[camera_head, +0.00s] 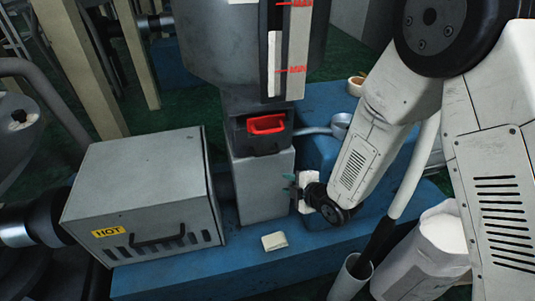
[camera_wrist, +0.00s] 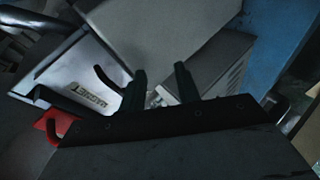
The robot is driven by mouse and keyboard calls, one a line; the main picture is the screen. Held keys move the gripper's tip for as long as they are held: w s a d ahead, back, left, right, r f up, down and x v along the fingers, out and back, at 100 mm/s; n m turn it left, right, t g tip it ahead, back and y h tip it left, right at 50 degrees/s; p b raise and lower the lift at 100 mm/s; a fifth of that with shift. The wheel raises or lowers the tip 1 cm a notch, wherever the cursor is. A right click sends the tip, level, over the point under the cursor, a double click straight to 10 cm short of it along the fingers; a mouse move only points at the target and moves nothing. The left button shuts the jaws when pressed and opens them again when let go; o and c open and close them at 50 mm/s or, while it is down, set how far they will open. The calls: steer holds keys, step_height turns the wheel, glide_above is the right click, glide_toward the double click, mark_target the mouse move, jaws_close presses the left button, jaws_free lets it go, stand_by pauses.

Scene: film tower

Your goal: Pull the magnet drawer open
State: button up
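In the wrist view a pale panel (camera_wrist: 88,92) bears a label that seems to read MAGNET, upside down. A dark curved bar (camera_wrist: 108,78), perhaps a handle, stands beside it, left of my fingers. My gripper (camera_wrist: 160,70) is open, its two dark fingers apart with nothing held between them. In the head view my gripper (camera_head: 292,186) is low, right of the grey column (camera_head: 262,188) under the hopper. A dark block with a red handle (camera_head: 266,124) sits at the top of that column, above my gripper. The MAGNET label cannot be seen in the head view.
A grey box marked HOT (camera_head: 145,185) stands at left. The hopper (camera_head: 215,40) rises above the column. A small pale block (camera_head: 274,241) lies on the blue base (camera_head: 240,262). A white sack (camera_head: 430,255) stands at lower right. A tape roll (camera_head: 356,84) lies behind my arm.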

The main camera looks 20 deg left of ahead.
mark_target(267, 154)
step_height(267, 154, up, 7)
steer(key=w+a+n+t+y, duration=0.1)
steer(key=a+n+t+y, duration=0.1)
steer(key=a+n+y, duration=0.1)
steer(key=shift+n, duration=0.3)
steer(key=x, duration=0.7)
steer(key=shift+w+a+f, duration=0.2)
steer(key=shift+w, duration=0.05)
jaws_close()
